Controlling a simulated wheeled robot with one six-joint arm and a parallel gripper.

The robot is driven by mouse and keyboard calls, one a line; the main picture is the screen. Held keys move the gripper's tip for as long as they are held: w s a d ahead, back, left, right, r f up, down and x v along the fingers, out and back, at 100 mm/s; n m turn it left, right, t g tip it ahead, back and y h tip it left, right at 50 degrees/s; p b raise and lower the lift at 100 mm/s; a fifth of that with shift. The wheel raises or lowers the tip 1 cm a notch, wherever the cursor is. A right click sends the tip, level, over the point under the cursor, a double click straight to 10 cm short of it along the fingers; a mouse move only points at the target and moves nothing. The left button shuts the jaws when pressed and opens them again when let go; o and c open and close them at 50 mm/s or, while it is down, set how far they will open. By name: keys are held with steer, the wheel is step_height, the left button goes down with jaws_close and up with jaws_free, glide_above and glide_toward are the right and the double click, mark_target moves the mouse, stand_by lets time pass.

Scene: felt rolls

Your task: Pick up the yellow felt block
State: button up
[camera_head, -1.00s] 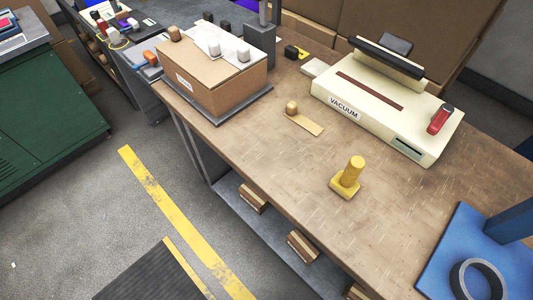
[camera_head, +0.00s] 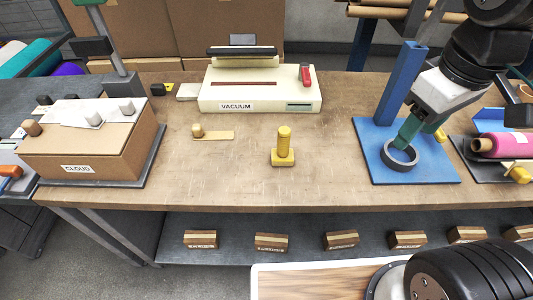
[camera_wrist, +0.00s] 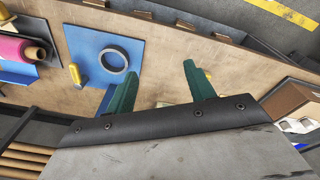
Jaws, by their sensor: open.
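The yellow felt block (camera_head: 284,157) stands upright on the workbench, a rounded post on a squarish base, in front of the vacuum machine. In the wrist view a bit of yellow shows behind the right finger; I cannot tell if it is the block. My gripper (camera_head: 421,131) has green fingers pointing down over the blue stand, well to the right of the block. In the wrist view my gripper (camera_wrist: 158,82) is open with nothing between its fingers.
The vacuum machine (camera_head: 260,88) stands behind the block. A blue stand (camera_head: 440,171) with a dark ring (camera_head: 399,155) is at right, beside a pink roll (camera_head: 503,145). A cardboard box (camera_head: 125,155) is at left. Bench between block and stand is clear.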

steer(key=w+a+f+n, duration=0.2)
steer(key=w+a+n, duration=0.2)
steer(key=w+n, duration=0.3)
steer(key=n+g, duration=0.1)
steer(key=n, duration=1.9)
glide_above(283, 141)
steer(key=w, duration=0.1)
steer(key=f, duration=0.9)
steer(key=shift+d+f, duration=0.3)
steer(key=shift+f, duration=0.1)
steer(key=shift+a+f+n, duration=0.15)
steer(key=shift+f+n, duration=0.15)
steer(key=f, duration=0.7)
steer(key=shift+w+f, duration=0.25)
jaws_close()
